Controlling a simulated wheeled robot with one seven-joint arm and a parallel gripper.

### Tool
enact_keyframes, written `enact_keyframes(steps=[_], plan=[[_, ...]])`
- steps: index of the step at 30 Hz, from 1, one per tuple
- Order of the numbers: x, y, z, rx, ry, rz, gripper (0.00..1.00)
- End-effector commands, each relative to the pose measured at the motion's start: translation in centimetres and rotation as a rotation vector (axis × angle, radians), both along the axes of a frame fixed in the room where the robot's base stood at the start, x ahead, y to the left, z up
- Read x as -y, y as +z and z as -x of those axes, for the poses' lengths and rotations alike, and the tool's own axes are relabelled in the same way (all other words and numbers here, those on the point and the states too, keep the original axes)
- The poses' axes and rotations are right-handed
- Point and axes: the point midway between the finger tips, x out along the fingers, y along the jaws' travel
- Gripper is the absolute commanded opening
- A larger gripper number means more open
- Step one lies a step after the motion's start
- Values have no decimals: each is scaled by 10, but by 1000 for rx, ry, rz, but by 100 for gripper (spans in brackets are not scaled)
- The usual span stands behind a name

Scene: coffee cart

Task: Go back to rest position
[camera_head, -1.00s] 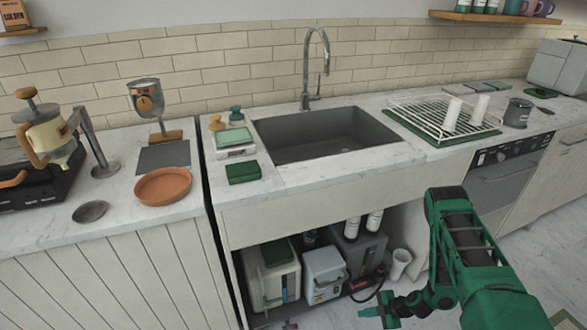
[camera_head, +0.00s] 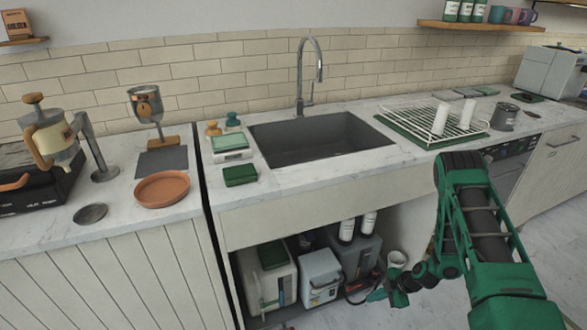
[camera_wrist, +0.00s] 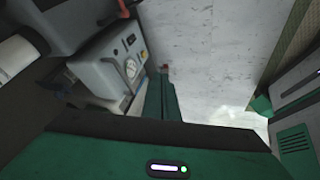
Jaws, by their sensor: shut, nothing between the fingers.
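My green arm comes in from the lower right of the head view and bends down in front of the open space under the sink. In the wrist view the green gripper (camera_wrist: 160,98) points past a grey box-like unit (camera_wrist: 112,62) with a gauge, over the pale floor (camera_wrist: 205,50). Most of the fingers are hidden or small in both views.
The sink (camera_head: 320,140) and dish rack (camera_head: 435,125) are on the counter above. White and grey containers (camera_head: 268,278) (camera_head: 321,276) fill the cabinet below. The terracotta dish (camera_head: 163,188) and coffee gear stand at left. Open floor (camera_head: 550,245) lies at right.

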Motion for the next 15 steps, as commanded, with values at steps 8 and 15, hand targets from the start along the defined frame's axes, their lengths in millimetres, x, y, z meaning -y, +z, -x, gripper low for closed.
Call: enact_keyframes(steps=[8, 15], plan=[[35, 101, -22, -119, -174, 49, 0], [63, 185, -17, -222, -360, 95, 0]])
